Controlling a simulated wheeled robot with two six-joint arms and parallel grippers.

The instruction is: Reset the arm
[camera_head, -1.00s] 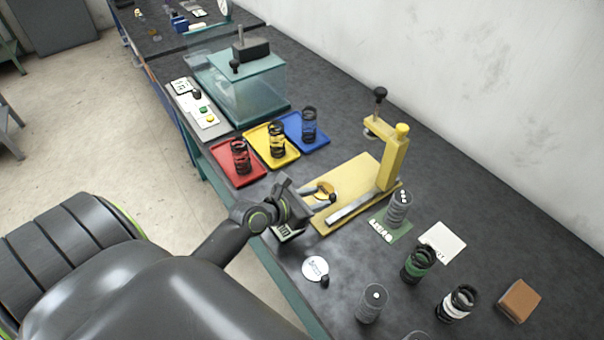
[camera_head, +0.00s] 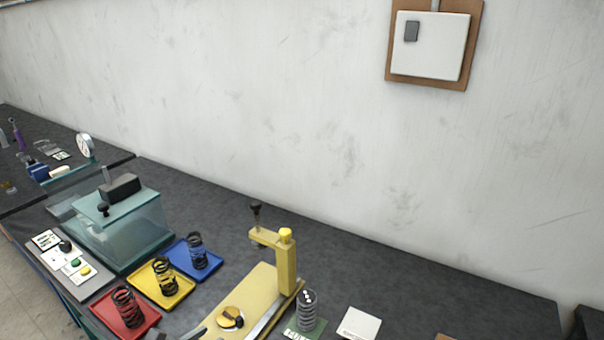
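Only a small dark grey piece of my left gripper (camera_head: 192,333) shows at the bottom edge, left of the press's yellow base; whether it is open or shut cannot be made out. My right gripper is not in view. The yellow press (camera_head: 287,265) stands upright on its base, with a black knob on top of its arm. A round yellow-and-black part (camera_head: 231,318) sits on the base. Dark coil springs stand on the red tray (camera_head: 138,325), the yellow tray (camera_head: 179,291) and the blue tray (camera_head: 211,263).
A glass-sided box with a teal lid (camera_head: 137,202) stands behind a button panel (camera_head: 77,262). A grey spring (camera_head: 306,310) stands on a green card right of the press. A white card (camera_head: 359,324) lies beside it.

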